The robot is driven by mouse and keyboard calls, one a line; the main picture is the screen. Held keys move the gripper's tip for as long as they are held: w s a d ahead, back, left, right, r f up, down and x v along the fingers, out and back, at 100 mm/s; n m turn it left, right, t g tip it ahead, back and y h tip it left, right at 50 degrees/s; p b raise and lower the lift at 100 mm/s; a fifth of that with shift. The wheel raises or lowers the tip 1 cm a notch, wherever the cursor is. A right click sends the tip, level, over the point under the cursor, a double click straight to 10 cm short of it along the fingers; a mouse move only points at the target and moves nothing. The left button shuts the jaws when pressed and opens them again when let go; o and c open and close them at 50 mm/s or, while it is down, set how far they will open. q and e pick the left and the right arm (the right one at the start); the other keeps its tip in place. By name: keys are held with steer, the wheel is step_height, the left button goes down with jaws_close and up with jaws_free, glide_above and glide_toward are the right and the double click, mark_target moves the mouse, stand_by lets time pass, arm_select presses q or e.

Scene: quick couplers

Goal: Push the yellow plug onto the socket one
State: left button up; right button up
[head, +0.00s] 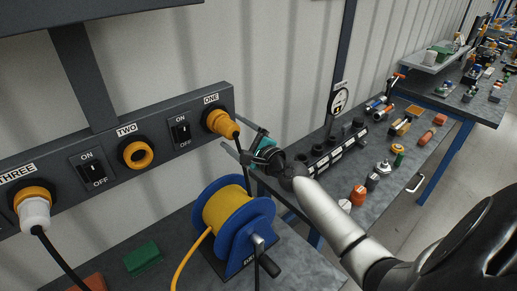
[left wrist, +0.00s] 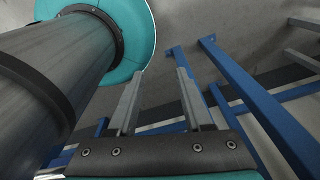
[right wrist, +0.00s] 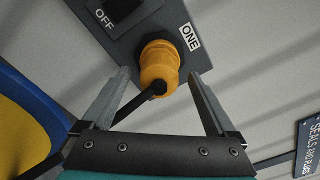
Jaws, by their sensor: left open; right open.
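The yellow plug (head: 233,130) sits at socket one (head: 212,118), the orange socket at the right end of the dark wall panel. In the right wrist view the plug (right wrist: 160,72) lines up with the socket's orange collar (right wrist: 158,48), and no gap shows; how deep it sits I cannot tell. Its dark cable (right wrist: 135,103) hangs toward the lower left. My right gripper (head: 230,131) is open, its fingers on either side of the plug, apart from it in the right wrist view (right wrist: 160,75). My left gripper (left wrist: 160,75) is open and empty, out of the head view.
Socket two (head: 136,152) is empty; socket three (head: 33,200) holds a white plug (head: 35,214). A blue cable reel (head: 262,212) with yellow cable stands below socket one. A green block (head: 143,256) lies on the bench. A workbench with many parts is at the right.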

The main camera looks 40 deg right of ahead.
steer(key=s+d+b, duration=0.1)
steer(key=s, duration=1.2)
steer(key=shift+s+b, duration=0.35)
